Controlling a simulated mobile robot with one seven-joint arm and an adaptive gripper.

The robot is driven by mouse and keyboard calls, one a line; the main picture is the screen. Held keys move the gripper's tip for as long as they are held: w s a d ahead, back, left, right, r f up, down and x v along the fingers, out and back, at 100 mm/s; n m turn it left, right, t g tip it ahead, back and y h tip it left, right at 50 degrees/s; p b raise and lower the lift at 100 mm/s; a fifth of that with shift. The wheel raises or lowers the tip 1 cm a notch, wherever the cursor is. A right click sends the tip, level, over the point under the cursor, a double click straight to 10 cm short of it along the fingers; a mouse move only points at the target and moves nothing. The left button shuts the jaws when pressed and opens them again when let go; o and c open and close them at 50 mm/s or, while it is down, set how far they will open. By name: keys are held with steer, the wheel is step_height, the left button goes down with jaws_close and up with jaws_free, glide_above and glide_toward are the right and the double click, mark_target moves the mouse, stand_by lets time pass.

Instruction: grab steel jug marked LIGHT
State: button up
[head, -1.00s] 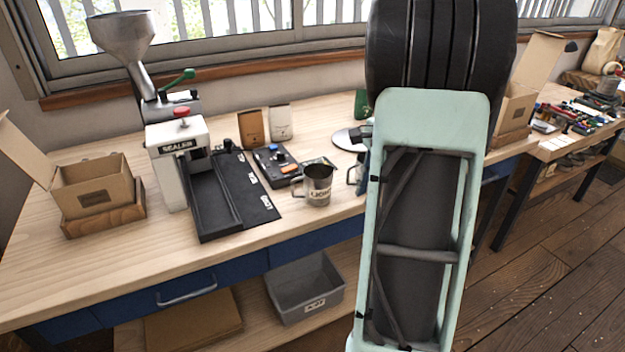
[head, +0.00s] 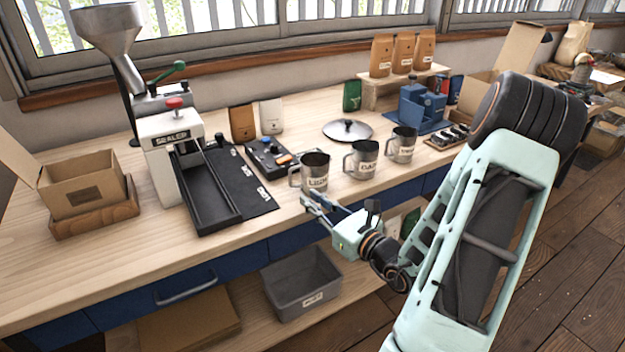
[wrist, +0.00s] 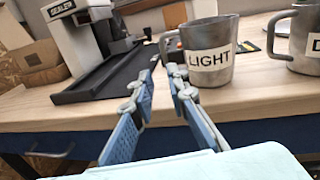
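The steel jug marked LIGHT (head: 316,173) stands upright near the front edge of the bench, the leftmost of three jugs, its handle to the left. In the wrist view the jug (wrist: 211,50) shows its LIGHT label right of centre, with its handle just beyond the fingertips. My gripper (head: 312,203) is in front of the bench edge, just below and before the jug. In the wrist view my gripper (wrist: 160,82) is open with nothing between its two blue-padded fingers. I cannot tell whether a fingertip touches the jug.
Two other steel jugs (head: 361,160) (head: 402,145) stand to the right. A sealer (head: 175,145) with a black tray is to the left, and a control box (head: 270,155) and round lid (head: 347,130) lie behind. A grey bin (head: 300,284) sits on the lower shelf.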

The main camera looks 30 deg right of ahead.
mark_target(291, 181)
steer(key=shift+m, duration=0.3)
steer(key=w, duration=0.7)
steer(key=w+a, duration=0.1)
steer(key=w, duration=0.2)
steer(key=shift+w+a+f+b, duration=0.1)
steer(key=shift+w+b, duration=0.2)
steer(key=shift+w, duration=0.05)
steer(key=shift+c, duration=0.2)
jaws_close()
